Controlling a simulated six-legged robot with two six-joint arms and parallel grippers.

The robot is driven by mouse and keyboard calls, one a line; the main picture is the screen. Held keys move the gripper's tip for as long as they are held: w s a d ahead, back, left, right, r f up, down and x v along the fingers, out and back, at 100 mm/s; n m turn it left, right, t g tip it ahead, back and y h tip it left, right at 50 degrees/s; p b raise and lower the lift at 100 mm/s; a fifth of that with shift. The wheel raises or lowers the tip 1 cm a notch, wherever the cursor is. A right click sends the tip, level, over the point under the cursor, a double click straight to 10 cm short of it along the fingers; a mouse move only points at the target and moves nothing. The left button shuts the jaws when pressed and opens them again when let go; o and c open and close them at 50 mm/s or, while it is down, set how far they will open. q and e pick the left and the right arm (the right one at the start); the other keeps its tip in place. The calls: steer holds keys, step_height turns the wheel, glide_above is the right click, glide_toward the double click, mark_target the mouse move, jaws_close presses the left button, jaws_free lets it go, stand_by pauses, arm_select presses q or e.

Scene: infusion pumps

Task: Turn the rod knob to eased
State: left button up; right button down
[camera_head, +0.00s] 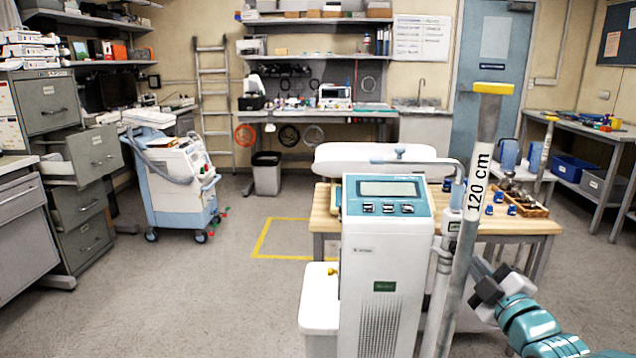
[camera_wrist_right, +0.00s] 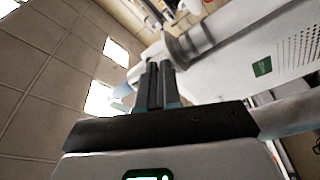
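The tall grey rod (camera_head: 474,200), marked "120 cm" with a yellow cap, stands slightly tilted at the right of the white and teal pump (camera_head: 385,255). A thinner pole with a clamp (camera_head: 441,257) is between them. I cannot make out a separate rod knob. My right gripper (camera_head: 482,284) is beside the rod's right side, low down; its fingertips are partly hidden. In the right wrist view its two dark fingers (camera_wrist_right: 156,84) are close together with nothing visible between them. A grey cylinder with a flared end (camera_wrist_right: 205,38) is just beyond their tips. My left gripper is not in view.
A wooden table (camera_head: 540,226) behind the pump holds small blue-capped parts and a tray. A white container (camera_head: 320,300) is against the pump's left side. A wheeled blue and white machine (camera_head: 180,180) stands at left. The floor between is clear.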

steer(key=s+b, duration=0.5)
steer(key=s, duration=0.1)
stand_by(0.7)
steer(key=shift+d, duration=0.1)
